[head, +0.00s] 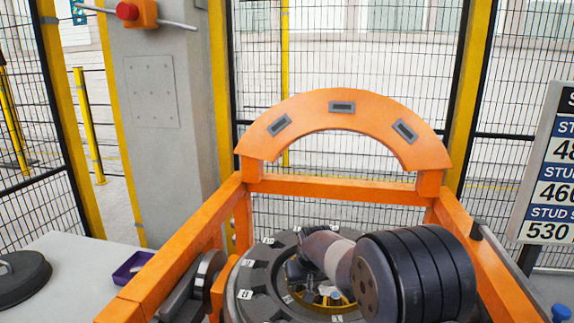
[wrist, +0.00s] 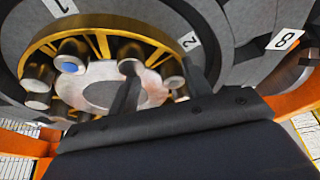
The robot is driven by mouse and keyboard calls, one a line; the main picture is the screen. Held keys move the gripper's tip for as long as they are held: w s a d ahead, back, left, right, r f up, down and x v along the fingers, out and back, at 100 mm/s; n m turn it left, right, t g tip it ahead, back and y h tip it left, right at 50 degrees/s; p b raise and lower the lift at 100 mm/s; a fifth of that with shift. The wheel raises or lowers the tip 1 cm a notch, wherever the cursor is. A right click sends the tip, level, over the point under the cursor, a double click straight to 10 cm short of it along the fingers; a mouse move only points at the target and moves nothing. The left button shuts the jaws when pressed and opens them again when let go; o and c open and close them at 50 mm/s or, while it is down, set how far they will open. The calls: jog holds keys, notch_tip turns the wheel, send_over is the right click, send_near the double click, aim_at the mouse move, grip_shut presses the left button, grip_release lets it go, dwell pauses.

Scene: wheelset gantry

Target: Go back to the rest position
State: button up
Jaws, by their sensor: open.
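My gripper (wrist: 160,82) shows in the wrist view as two dark fingers standing apart, with nothing visible between them. They are in front of the wheel hub, which has a yellow ring (wrist: 100,36) and several cylindrical studs around a pale centre (wrist: 100,93). One stud (wrist: 68,67) has a blue end. I cannot tell whether the fingers touch anything. In the head view my arm reaches over the dark wheel (head: 250,284) with white number labels, and hides part of its hub and most of the gripper.
An orange gantry frame (head: 350,188) with an arch (head: 340,105) surrounds the wheel closely. A grey table (head: 75,245) at left carries a dark round part (head: 22,280) and a purple tray (head: 130,268). A grey pillar (head: 165,150), mesh fence (head: 370,60) and sign (head: 550,165) stand around.

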jog(key=shift+s+d+f+n+y, duration=0.15)
jog(key=shift+s+d+n+y, duration=0.15)
jog(key=shift+s+d+n, duration=0.45)
jog(key=shift+w, duration=0.1)
